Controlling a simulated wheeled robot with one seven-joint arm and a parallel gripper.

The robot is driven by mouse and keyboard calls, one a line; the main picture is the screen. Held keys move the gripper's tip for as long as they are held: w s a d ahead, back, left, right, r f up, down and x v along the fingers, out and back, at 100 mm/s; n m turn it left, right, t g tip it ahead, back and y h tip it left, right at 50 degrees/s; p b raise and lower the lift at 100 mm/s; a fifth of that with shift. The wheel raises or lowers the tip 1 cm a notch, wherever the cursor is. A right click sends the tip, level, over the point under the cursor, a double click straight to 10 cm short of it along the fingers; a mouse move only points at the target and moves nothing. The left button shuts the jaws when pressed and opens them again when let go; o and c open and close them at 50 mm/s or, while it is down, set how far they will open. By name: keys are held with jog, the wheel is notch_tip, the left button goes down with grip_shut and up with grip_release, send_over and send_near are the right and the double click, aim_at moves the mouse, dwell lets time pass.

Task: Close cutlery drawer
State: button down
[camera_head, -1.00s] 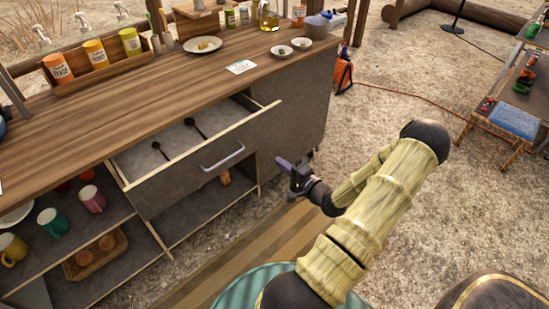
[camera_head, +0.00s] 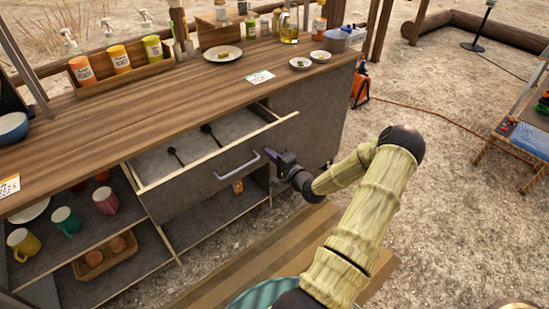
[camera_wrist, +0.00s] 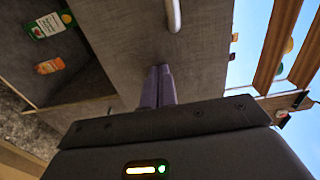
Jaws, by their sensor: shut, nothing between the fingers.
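The cutlery drawer (camera_head: 190,197) under the wooden counter stands open, pulled out toward me, with two dark utensils (camera_head: 208,130) lying inside. Its grey front carries a curved metal handle (camera_head: 238,166), which also shows at the top of the wrist view (camera_wrist: 173,14). My gripper (camera_head: 268,153) is at the right part of the drawer front, just right of the handle. In the wrist view its two fingers (camera_wrist: 158,72) are together and empty, pointing at the grey front below the handle. I cannot tell whether the tips touch it.
Open shelves below hold several mugs (camera_head: 66,221) and a wooden tray (camera_head: 103,257). The countertop (camera_head: 190,92) carries plates, bottles and spice jars at the back. An orange object (camera_head: 359,88) stands on the ground beyond the counter. The ground to the right is mostly clear.

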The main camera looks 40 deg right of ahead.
jog(key=b, duration=0.3)
send_near(244, 132)
jog(key=w+a+r, duration=0.2)
jog(key=w+r, duration=0.1)
jog(key=w+a+r, duration=0.1)
jog(key=w, duration=0.1)
jog(key=shift+a+r, duration=0.1)
jog(key=shift+r, duration=0.25)
jog(key=shift+w+r, duration=0.2)
jog(key=shift+r, duration=0.25)
jog(key=shift+s+a+f, duration=0.1)
jog(key=shift+s, duration=0.15)
jog(key=s+p, duration=0.1)
jog(key=s, duration=1.3)
jog(key=shift+d+f+p, duration=0.3)
jog(key=shift+p, duration=0.05)
